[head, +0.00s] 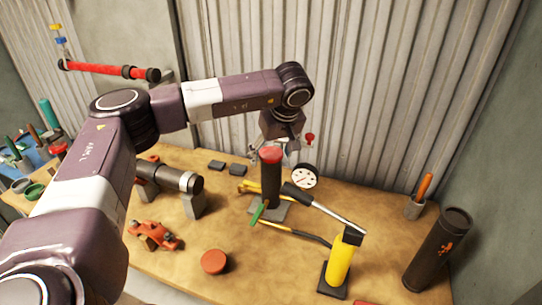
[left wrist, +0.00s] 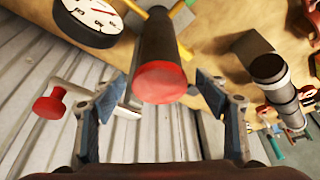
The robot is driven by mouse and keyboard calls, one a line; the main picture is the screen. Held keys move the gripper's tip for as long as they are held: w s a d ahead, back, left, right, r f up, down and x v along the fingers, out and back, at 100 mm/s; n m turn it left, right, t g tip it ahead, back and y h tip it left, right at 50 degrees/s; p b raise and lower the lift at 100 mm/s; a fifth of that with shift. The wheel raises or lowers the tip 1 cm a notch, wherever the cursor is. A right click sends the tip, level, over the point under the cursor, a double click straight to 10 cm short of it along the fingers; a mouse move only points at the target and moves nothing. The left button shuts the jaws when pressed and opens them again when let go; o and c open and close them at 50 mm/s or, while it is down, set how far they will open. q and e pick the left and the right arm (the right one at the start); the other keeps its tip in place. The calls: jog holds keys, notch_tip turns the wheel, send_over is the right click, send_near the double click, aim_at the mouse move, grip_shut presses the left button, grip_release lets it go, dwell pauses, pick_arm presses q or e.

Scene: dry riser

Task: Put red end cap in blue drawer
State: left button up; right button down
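A red cap (head: 271,154) sits on top of a dark upright post (head: 270,184) on a grey base. In the left wrist view the same red cap (left wrist: 160,82) is between and beyond my fingers, with gaps on both sides. My left gripper (head: 284,146) is above and behind the post in the head view. It is open and empty, as the wide-apart fingers (left wrist: 158,100) show. A loose round red disc (head: 214,262) lies on the table front. A blue container (head: 38,158), perhaps the blue drawer, shows partly at the far left. My right gripper is not in view.
A gauge (head: 304,176) and a red-knobbed valve (head: 309,139) stand close beside the post. A yellow cylinder (head: 339,262) with a lever, a dark tube (head: 437,250), a pipe on blocks (head: 168,177) and a red clamp (head: 154,235) share the table. A corrugated wall stands behind.

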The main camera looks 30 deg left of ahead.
pick_arm(q)
jog(key=c, duration=1.3)
jog(key=shift+c, duration=0.9)
jog(key=shift+r, duration=0.15)
